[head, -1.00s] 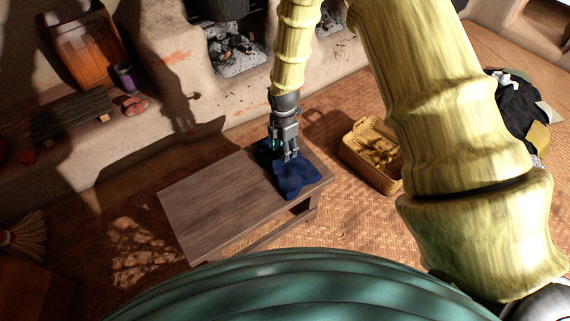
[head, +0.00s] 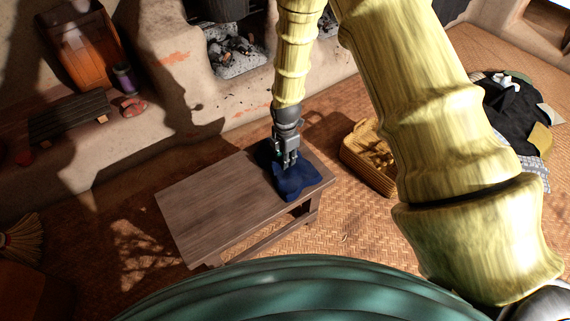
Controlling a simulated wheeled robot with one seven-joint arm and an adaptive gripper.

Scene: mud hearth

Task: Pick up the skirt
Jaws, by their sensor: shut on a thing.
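A dark blue crumpled cloth, which looks like the skirt (head: 294,184), lies on the right end of a low wooden table (head: 205,205) in the head view. My gripper (head: 290,168) points down onto the cloth and is shut on a fold of it. Most of the cloth still appears to rest on the tabletop. The fingertips are partly buried in the folds, so the exact grip is hidden.
A woven basket (head: 367,160) stands on the mat floor right of the table. A pile of dark clothes (head: 515,115) lies further right. The mud hearth (head: 235,55) is behind. The table's left part is bare.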

